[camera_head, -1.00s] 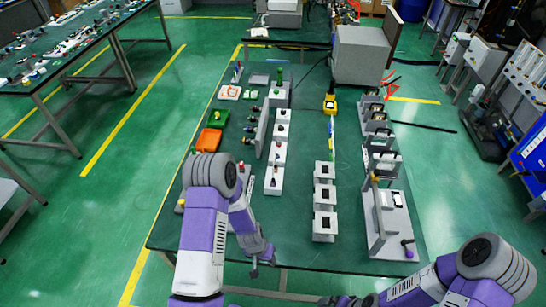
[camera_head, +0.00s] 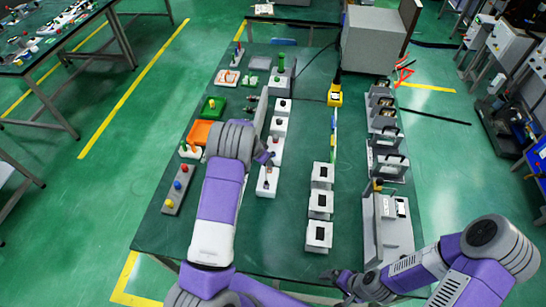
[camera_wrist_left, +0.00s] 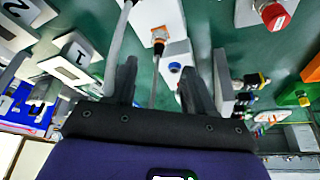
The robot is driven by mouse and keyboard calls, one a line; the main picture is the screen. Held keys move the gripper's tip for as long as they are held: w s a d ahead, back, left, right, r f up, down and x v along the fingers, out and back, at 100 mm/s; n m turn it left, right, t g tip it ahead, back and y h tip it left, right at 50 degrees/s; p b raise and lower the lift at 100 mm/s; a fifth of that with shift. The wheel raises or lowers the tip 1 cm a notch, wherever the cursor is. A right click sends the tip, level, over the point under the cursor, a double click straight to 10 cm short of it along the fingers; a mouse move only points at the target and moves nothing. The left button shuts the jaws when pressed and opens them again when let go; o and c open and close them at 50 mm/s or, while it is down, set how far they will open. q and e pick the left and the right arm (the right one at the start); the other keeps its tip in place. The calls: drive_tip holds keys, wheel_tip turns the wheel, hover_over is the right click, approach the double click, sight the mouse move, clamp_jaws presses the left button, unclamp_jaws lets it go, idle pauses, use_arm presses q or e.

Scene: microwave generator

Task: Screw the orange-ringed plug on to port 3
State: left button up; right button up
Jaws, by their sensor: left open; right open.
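The orange-ringed plug (camera_wrist_left: 158,36) is upper centre in the left wrist view, at a white block (camera_wrist_left: 165,20), with a thin grey cable running from it toward me. My left gripper (camera_wrist_left: 158,82) is open, its fingers either side of that cable, apart from the plug. In the head view my left gripper (camera_head: 266,160) is above the row of white blocks (camera_head: 268,182); the plug is too small to make out there. An upright grey panel (camera_head: 262,110) with coloured connectors stands left of the row; I cannot read port 3. My right gripper (camera_head: 340,283) is open and empty at the near edge.
White boxes (camera_head: 320,203) stand right of the row. A grey fixture (camera_head: 388,225) lines the right side. A button strip (camera_head: 178,190) and an orange tray (camera_head: 200,133) are at the left. The near left table (camera_head: 160,225) is clear.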

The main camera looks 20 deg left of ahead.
sight(268, 169)
use_arm(q)
drive_tip(key=shift+x, duration=3.6)
drive_tip(key=shift+s, duration=0.2)
clamp_jaws()
